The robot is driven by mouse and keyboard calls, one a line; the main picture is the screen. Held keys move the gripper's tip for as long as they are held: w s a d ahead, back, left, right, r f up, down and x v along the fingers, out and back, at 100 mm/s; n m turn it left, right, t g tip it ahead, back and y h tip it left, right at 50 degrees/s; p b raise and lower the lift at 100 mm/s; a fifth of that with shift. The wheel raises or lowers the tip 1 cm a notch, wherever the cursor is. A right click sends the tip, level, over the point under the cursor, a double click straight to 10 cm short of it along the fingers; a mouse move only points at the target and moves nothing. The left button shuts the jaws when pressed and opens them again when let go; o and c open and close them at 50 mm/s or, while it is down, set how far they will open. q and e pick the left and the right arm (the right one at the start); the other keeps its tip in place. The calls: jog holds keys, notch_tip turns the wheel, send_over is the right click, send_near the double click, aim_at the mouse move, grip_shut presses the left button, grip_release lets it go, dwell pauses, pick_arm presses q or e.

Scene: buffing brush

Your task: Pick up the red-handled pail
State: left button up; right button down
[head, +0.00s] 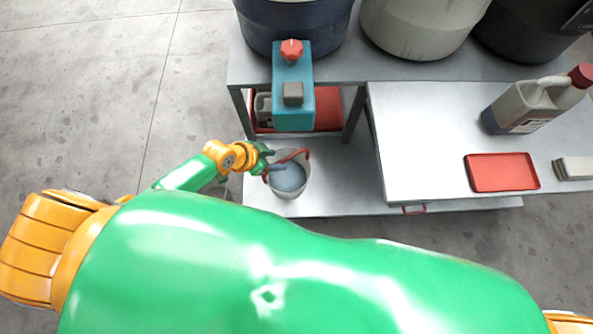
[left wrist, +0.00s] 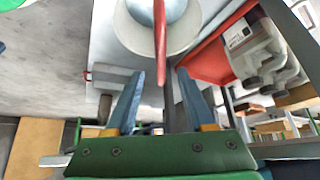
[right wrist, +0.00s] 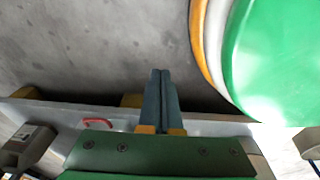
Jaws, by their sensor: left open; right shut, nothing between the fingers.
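The pail (head: 304,186) is pale grey with a blue-grey inside and a red handle (head: 294,155) raised over its rim. It stands on the low grey shelf. My left gripper (head: 271,160) is at the pail's left rim, by the handle. In the left wrist view the pail (left wrist: 190,38) is at the top, and the handle (left wrist: 160,40) points down between the open fingers (left wrist: 160,72), with gaps on both sides. My right gripper (right wrist: 160,72) is shut and empty, away from the pail; the head view does not show it.
A teal block-like device (head: 293,108) with a red knob overhangs behind the pail. A red tray (head: 328,108) lies under the upper table. A higher table (head: 420,150) at right holds a jug (head: 525,108) and a red tray (head: 500,172). Large drums stand behind. Floor at left is clear.

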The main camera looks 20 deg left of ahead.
aim_at(284, 159)
pick_arm(q)
jog(key=b+x, duration=0.3)
jog(key=x, duration=0.3)
jog(key=shift+b, duration=0.3)
jog(key=shift+w+d+f, duration=0.1)
jog(key=shift+w+f, duration=0.05)
pick_arm(e)
jog(key=w+a, duration=0.1)
jog(key=w+a+f, duration=0.2)
jog(key=shift+w+a, duration=0.1)
jog(key=shift+w, duration=0.15)
pick_arm(q)
grip_shut()
